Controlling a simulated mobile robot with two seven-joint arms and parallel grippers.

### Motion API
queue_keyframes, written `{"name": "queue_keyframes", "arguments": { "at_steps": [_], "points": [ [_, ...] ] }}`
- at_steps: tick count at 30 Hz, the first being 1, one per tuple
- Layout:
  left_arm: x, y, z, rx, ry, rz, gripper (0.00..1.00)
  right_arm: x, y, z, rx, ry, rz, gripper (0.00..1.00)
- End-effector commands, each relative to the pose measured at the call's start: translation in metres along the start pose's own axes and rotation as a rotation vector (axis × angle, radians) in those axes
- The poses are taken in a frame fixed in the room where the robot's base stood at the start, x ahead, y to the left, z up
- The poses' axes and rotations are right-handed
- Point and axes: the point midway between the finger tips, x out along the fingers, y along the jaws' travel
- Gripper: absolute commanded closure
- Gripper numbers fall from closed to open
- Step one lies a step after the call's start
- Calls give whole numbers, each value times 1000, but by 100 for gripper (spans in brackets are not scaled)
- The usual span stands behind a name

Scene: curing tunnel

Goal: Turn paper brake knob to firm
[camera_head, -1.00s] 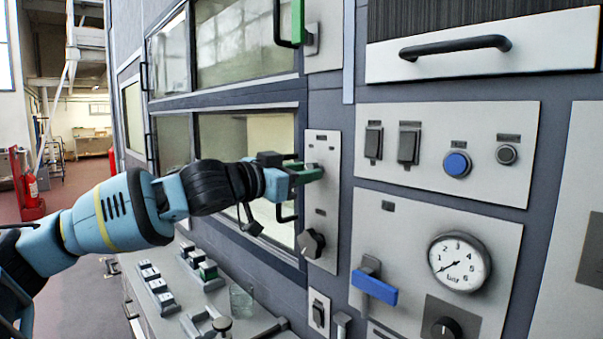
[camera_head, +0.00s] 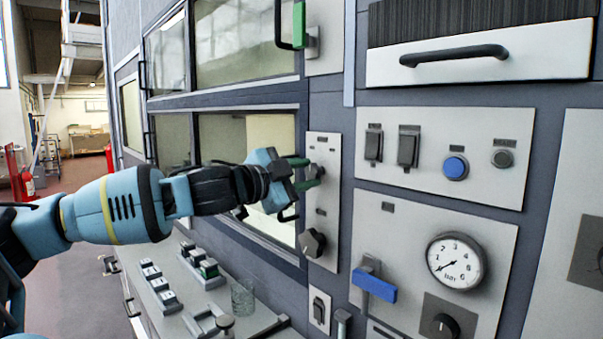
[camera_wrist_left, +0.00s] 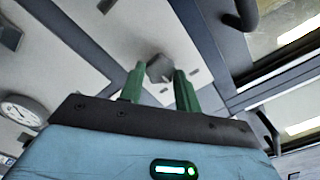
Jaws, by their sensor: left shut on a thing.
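A narrow grey panel (camera_head: 323,222) carries two knobs one above the other; their labels are too small to read. The upper knob (camera_head: 319,171) is mostly covered by my left gripper (camera_head: 308,173) in the head view. In the left wrist view, this grey faceted knob (camera_wrist_left: 160,68) sits between the green fingertips of my left gripper (camera_wrist_left: 160,75). The gripper is shut on it. The lower dark knob (camera_head: 313,243) has a pale pointer line and is clear of the gripper. I cannot tell from the labels which knob is the paper brake. My right gripper is not in view.
A round gauge (camera_head: 455,262), a blue-handled lever (camera_head: 374,284), a blue button (camera_head: 455,167) and dark switches (camera_head: 408,146) sit to the right. Glass windows (camera_head: 247,45) lie behind the arm. Below it, a ledge holds switch blocks and a clear glass (camera_head: 242,298).

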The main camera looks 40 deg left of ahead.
Motion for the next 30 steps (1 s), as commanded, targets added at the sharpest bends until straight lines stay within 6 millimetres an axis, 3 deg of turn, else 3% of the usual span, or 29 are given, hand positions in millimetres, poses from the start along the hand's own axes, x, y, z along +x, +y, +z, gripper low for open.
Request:
{"name": "queue_keyframes", "arguments": {
  "at_steps": [18, 30],
  "points": [
    [0, 0, 0, 571, -1, 0, 90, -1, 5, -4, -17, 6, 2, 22],
    [0, 0, 1, 799, -2, -1, 90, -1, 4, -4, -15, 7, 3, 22]
  ]
}}
